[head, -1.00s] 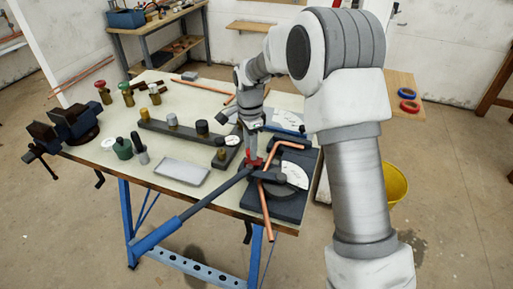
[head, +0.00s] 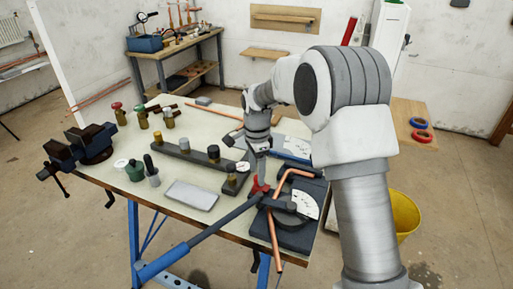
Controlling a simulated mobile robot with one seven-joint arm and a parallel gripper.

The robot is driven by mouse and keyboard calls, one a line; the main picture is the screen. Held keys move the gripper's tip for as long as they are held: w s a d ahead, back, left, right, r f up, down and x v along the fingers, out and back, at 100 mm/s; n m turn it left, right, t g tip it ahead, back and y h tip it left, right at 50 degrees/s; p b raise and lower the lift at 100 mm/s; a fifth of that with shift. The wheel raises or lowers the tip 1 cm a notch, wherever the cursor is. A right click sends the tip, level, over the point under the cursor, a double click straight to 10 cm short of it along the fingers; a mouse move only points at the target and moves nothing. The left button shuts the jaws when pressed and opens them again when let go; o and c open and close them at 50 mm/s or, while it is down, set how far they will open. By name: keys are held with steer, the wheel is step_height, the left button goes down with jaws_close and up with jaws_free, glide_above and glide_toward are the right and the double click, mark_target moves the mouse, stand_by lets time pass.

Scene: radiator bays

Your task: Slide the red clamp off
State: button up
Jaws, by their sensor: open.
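The red clamp (head: 260,187) sits on the pipe bender (head: 292,236) at the right front of the workbench, where the long blue-handled lever (head: 205,233) meets the bender. A bent copper pipe (head: 273,232) runs through the bender and sticks out past the bench's front edge. My gripper (head: 262,176) points down just above the red clamp, with its jaws open. The fingertips are small and partly merge with the clamp, so I cannot tell whether they touch it.
The workbench (head: 120,180) carries a vise (head: 85,147), a grey tray (head: 191,195), a dark rail with fittings (head: 185,154) and several valves. A yellow bucket (head: 405,216) stands at right behind my arm. The lever juts over the front edge.

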mark_target(256, 176)
step_height(256, 176, up, 16)
steer(key=p, duration=0.1)
steer(key=shift+r, duration=0.2)
steer(key=s+d+r+n+t, duration=0.1)
steer(key=s+d+r+n, duration=0.3)
steer(key=s, duration=0.3)
steer(key=s+d+r+n+t, duration=0.25)
steer(key=s+d+r, duration=0.25)
steer(key=s, duration=0.3)
steer(key=s+d+f+n+t, duration=0.1)
steer(key=s+d+f+n, duration=0.1)
steer(key=s, duration=0.5)
steer(key=s+d+f+n+t, duration=0.1)
steer(key=s+d+f+n, duration=0.2)
steer(key=s+n, duration=0.2)
steer(key=s, duration=0.3)
steer(key=shift+s+f, duration=0.15)
steer(key=shift+s, duration=0.15)
